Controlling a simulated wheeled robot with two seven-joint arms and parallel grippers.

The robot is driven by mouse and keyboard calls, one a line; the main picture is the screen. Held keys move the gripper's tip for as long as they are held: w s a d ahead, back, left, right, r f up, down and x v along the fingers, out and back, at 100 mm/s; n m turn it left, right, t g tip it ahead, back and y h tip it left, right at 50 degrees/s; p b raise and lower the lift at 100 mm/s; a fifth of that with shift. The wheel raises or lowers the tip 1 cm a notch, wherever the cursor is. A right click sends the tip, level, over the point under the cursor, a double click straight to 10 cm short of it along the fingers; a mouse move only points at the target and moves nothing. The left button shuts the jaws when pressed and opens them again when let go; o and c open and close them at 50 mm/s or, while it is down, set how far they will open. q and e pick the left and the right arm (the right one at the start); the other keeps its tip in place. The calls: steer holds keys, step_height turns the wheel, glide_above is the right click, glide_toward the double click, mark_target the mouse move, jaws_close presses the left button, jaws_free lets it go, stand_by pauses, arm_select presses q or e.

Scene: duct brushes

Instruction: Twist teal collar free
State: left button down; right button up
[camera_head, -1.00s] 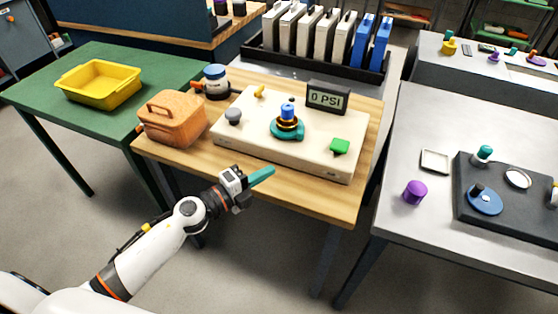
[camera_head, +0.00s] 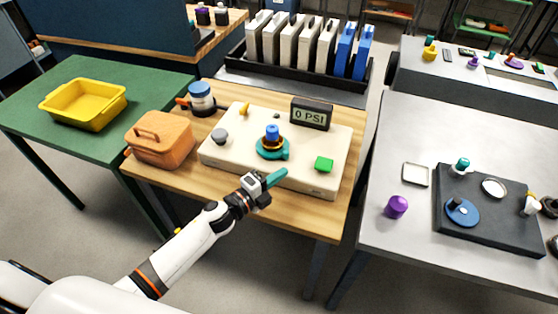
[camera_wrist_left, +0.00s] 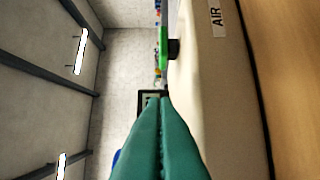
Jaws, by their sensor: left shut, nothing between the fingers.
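The teal collar (camera_head: 272,148) sits on the cream panel box (camera_head: 225,154), around the base of a fitting with a blue top (camera_head: 272,132) and a dark and orange band. My left gripper (camera_head: 277,178) has teal fingers, shut and empty, at the front edge of the box, in front of the collar and apart from it. In the left wrist view the closed teal fingers (camera_wrist_left: 160,135) point along the box's cream face (camera_wrist_left: 205,90). The collar cannot be made out there. My right gripper is not in view.
The box also carries a grey knob (camera_head: 219,136), a green button (camera_head: 324,164) and a gauge reading 0 PSI (camera_head: 311,114). An orange case (camera_head: 160,140) and a blue-capped jar (camera_head: 201,98) stand left. Bare wood (camera_head: 300,215) lies in front.

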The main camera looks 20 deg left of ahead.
mark_target(281, 167)
arm_select(q)
steer(key=shift+w+a, duration=0.25)
steer(key=shift+w, duration=0.7)
steer(key=shift+w+a, duration=0.25)
steer(key=shift+w, duration=0.7)
steer(key=shift+w+d, duration=0.2)
steer(key=shift+w, duration=0.4)
